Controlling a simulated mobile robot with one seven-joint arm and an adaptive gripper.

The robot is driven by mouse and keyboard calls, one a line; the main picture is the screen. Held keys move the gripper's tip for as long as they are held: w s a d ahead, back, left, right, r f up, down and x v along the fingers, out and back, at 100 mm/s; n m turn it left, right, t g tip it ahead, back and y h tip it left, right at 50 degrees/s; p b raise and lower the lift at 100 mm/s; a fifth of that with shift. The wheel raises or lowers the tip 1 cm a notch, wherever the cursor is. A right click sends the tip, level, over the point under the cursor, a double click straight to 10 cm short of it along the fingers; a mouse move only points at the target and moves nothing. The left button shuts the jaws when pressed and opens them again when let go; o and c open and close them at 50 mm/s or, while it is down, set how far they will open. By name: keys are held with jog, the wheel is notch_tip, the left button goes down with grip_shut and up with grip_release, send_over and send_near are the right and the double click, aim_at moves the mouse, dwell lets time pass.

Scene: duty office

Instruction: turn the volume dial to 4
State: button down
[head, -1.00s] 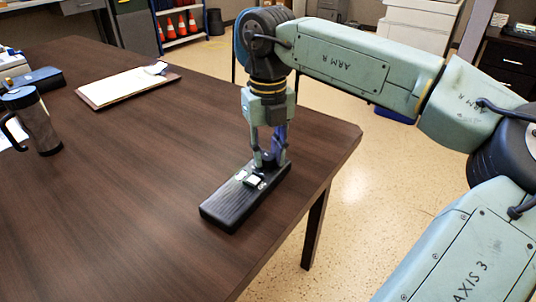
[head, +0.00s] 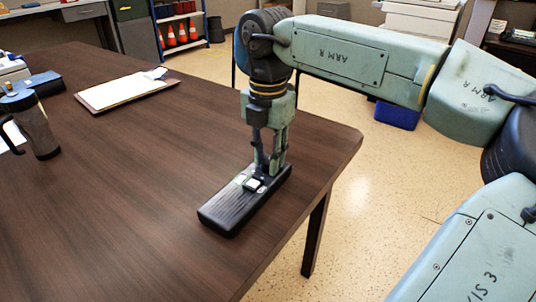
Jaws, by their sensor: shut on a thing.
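A long black device (head: 236,208) with a ribbed top lies near the right edge of the dark wooden table. Small light-coloured parts (head: 249,183) show on its top. My gripper (head: 267,171) points straight down over the far end of the device, its fingers close together and shut on the volume dial there. The fingers hide the dial, so its number marks and setting cannot be read.
The table (head: 150,190) is clear around the device. A clipboard with paper (head: 125,88), a dark mug (head: 33,122) and a black case (head: 43,80) are at the left and back. The table's right edge (head: 345,160) is close to my gripper.

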jog(key=shift+m, duration=2.1)
jog(key=c, duration=1.3)
grip_release()
notch_tip(320, 180, up, 12)
jog(key=shift+r, duration=0.1)
